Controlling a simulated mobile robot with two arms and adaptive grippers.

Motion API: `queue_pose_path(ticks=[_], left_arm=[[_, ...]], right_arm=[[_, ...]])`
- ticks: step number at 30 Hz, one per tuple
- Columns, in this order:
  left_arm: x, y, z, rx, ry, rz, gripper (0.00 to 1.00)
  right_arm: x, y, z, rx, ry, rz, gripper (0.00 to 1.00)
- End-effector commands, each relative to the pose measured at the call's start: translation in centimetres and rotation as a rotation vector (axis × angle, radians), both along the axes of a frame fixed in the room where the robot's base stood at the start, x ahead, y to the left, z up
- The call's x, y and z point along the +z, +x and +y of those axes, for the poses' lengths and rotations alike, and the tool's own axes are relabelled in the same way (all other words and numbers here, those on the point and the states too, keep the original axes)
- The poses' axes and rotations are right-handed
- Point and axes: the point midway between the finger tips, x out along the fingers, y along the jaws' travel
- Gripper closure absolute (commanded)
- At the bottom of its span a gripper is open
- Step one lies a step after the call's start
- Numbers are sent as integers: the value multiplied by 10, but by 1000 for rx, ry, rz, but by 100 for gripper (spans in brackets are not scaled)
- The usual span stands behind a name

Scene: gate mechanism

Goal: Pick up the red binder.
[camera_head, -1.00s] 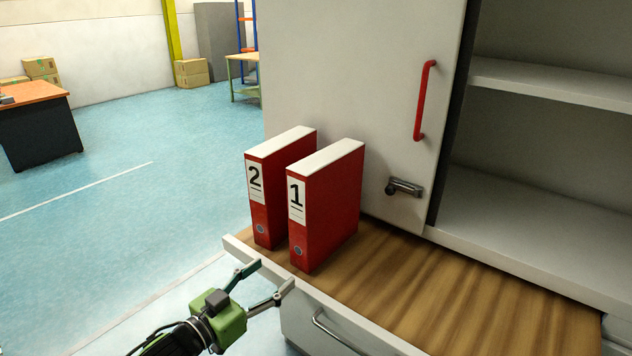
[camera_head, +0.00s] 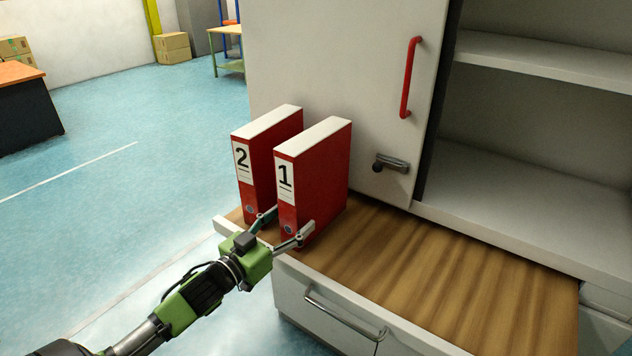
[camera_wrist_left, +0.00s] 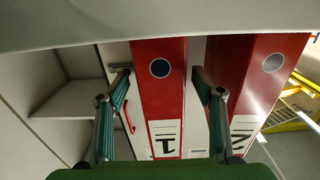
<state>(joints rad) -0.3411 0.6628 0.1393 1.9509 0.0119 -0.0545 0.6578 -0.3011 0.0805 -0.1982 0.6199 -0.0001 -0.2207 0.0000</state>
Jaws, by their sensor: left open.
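Two red binders stand upright side by side on the wooden surface. The binder labelled 1 (camera_head: 318,182) is on the right and nearer. The binder labelled 2 (camera_head: 268,152) is on the left. My left gripper (camera_head: 286,226) is open at the low front of binder 1, one finger in front of the gap between the binders, the other by its right side. In the left wrist view, the spine of binder 1 (camera_wrist_left: 160,95) lies between the two open fingers (camera_wrist_left: 160,92), and binder 2 (camera_wrist_left: 255,75) is outside them to the right. My right gripper is not in view.
A white cabinet door (camera_head: 335,70) with a red handle (camera_head: 410,78) and a metal latch (camera_head: 391,163) stands behind the binders. Open shelves (camera_head: 540,66) are at the right. The wooden surface (camera_head: 460,260) right of the binders is bare. A drawer handle (camera_head: 342,314) is below.

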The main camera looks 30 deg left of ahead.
Motion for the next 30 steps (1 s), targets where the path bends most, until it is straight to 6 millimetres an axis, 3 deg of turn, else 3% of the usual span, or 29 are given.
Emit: queue_pose_path(ticks=[13, 24, 30], left_arm=[[7, 45, -2, 2, -1, -1, 39], [4, 52, -4, 0, 0, 0, 39], [4, 52, -4, 0, 0, 0, 91]], right_arm=[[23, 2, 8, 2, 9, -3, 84], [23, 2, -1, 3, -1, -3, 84], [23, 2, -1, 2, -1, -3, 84]])
